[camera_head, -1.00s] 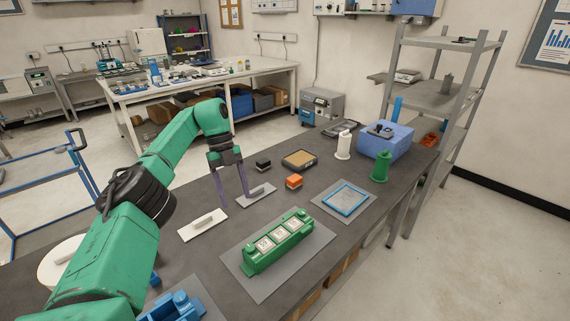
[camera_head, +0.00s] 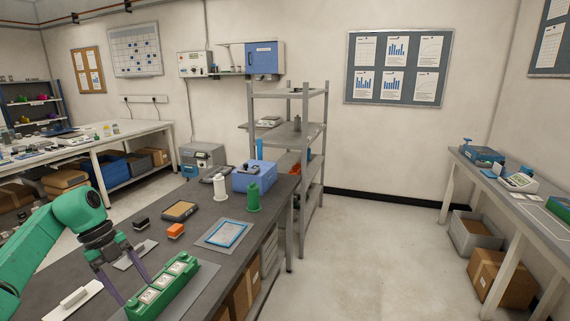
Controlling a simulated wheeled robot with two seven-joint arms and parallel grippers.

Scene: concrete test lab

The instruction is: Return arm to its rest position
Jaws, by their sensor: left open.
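My left arm (camera_head: 30,245) is green and comes in from the left edge, reaching out over the dark workbench (camera_head: 205,205). My left gripper (camera_head: 133,290) points down with its two purple-grey fingers spread apart, and nothing shows between them. One finger overlaps a grey plate with a handle (camera_head: 136,256) in the picture; I cannot tell whether they touch. The other finger comes down beside a green block with white labelled squares (camera_head: 163,289). My right gripper is not in view.
On the bench are a white handled plate (camera_head: 75,298), an orange block (camera_head: 175,230), a black block (camera_head: 141,223), a blue square frame (camera_head: 226,233), white (camera_head: 219,188) and green (camera_head: 253,196) spools and a blue box (camera_head: 254,177). A grey shelf rack (camera_head: 289,140) stands behind. Open floor (camera_head: 385,260) lies right.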

